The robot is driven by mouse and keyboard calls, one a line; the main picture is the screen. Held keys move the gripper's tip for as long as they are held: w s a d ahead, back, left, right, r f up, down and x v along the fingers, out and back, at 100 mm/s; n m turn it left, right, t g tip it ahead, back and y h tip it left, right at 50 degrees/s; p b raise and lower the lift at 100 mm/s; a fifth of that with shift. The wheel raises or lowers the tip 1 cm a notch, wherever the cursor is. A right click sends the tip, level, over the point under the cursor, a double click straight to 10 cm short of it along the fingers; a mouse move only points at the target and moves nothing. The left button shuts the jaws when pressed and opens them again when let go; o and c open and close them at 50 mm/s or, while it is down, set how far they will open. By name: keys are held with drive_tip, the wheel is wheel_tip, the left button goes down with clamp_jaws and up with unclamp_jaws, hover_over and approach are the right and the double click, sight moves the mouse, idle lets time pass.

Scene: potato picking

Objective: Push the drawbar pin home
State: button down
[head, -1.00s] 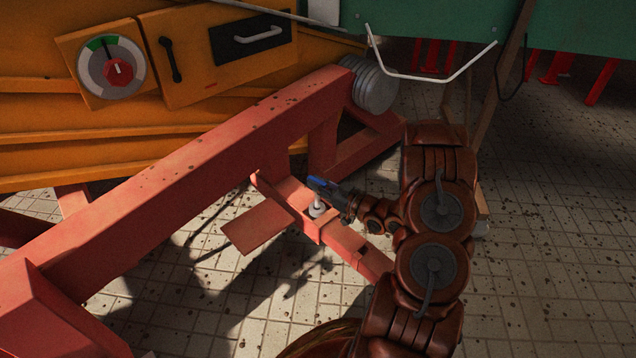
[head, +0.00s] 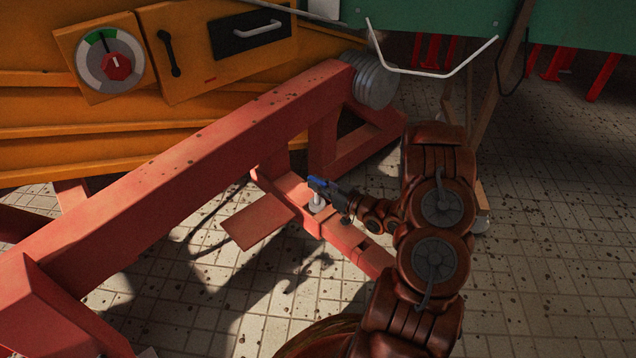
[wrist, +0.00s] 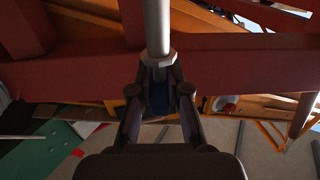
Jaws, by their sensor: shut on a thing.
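The drawbar pin (head: 317,203) is a pale metal pin standing upright at the red drawbar joint (head: 340,235). Part of its shaft shows above the bar, with a pale collar around its foot. My gripper (head: 320,185), with blue at its fingertips, reaches in from the right and is shut on the pin's upper end. In the wrist view the silver pin (wrist: 157,28) runs up from between my fingers (wrist: 160,88), with a collar-like part just beyond the tips. The pin's lower end is hidden, so its depth in the joint cannot be told.
A long red beam (head: 190,170) runs diagonally behind the joint. A flat red plate (head: 258,222) sticks out left of the pin. The orange machine (head: 80,125) with a dial and the green hopper (head: 440,30) stand behind. Tiled floor is open at the right.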

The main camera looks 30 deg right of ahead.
drive_tip(key=shift+f, duration=0.2)
drive_tip(key=shift+r, duration=0.25)
drive_tip(key=shift+r+p, duration=0.65)
drive_tip(key=shift+r, duration=0.45)
drive_tip(key=shift+p, duration=0.45)
idle(1.2)
drive_tip(key=shift+f+b, duration=0.45)
drive_tip(key=shift+f, duration=0.85)
idle(0.4)
drive_tip(key=c, duration=1.1)
unclamp_jaws()
drive_tip(key=shift+o, duration=0.2)
drive_tip(key=shift+s, duration=0.1)
drive_tip(key=v, duration=1.1)
drive_tip(key=shift+s+d, duration=0.15)
drive_tip(key=shift+s, duration=0.2)
